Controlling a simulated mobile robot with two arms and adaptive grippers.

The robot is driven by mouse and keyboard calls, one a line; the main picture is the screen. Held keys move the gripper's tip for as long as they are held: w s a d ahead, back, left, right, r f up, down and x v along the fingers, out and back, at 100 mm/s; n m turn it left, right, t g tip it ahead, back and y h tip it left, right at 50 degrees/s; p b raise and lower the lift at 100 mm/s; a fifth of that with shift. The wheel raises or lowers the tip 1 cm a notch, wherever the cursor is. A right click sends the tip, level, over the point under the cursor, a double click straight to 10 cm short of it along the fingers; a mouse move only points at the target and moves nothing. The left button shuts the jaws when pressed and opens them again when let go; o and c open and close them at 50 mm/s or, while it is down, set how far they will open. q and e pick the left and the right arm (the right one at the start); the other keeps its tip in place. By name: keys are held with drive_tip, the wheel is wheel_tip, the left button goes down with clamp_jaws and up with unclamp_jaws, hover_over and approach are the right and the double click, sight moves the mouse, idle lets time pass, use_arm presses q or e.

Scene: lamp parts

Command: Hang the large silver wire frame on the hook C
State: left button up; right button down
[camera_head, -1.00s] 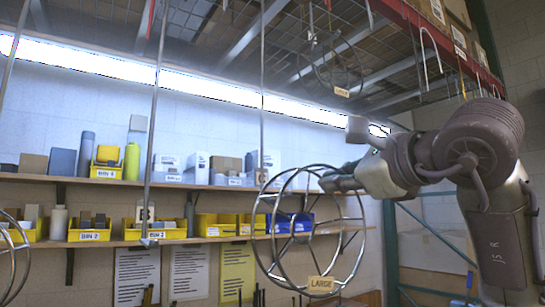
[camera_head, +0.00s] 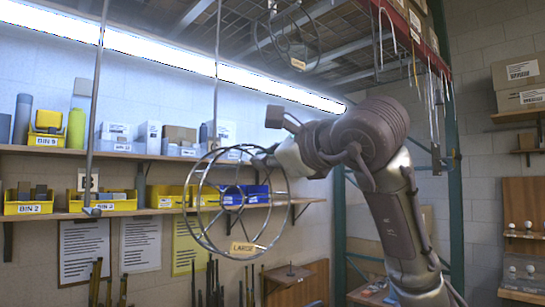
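The large silver wire frame (camera_head: 197,234) is round with thin spokes and carries a tan tag (camera_head: 242,248) reading LARGE. It is held up in the air, in front of the shelves. My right gripper (camera_head: 264,159) is at the frame's upper right rim and appears shut on it; the fingertips are small and partly hidden. Several metal hooks hang from the red beam (camera_head: 405,25) at the upper right. My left gripper is not in view.
A smaller tagged wire frame (camera_head: 312,40) hangs overhead. Vertical rods (camera_head: 216,70) hang from the ceiling near the large frame. Behind it, a shelf (camera_head: 120,213) holds yellow bins and a blue bin (camera_head: 258,194). A green post (camera_head: 454,210) stands at right.

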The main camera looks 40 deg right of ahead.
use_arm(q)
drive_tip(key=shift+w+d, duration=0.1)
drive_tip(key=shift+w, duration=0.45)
use_arm(e)
drive_tip(key=w, duration=0.1)
drive_tip(key=w+f, duration=0.1)
drive_tip(key=w, duration=0.3)
drive_tip(key=shift+w+a+f, duration=0.15)
drive_tip(key=shift+w+f, duration=0.1)
drive_tip(key=shift+f, duration=0.15)
idle(0.3)
drive_tip(key=c, duration=1.2)
unclamp_jaws()
drive_tip(key=shift+c, duration=0.2)
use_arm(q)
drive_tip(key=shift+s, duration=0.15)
use_arm(e)
drive_tip(key=s, duration=1.2)
drive_tip(key=shift+a+r, duration=0.2)
drive_tip(key=shift+r, duration=0.2)
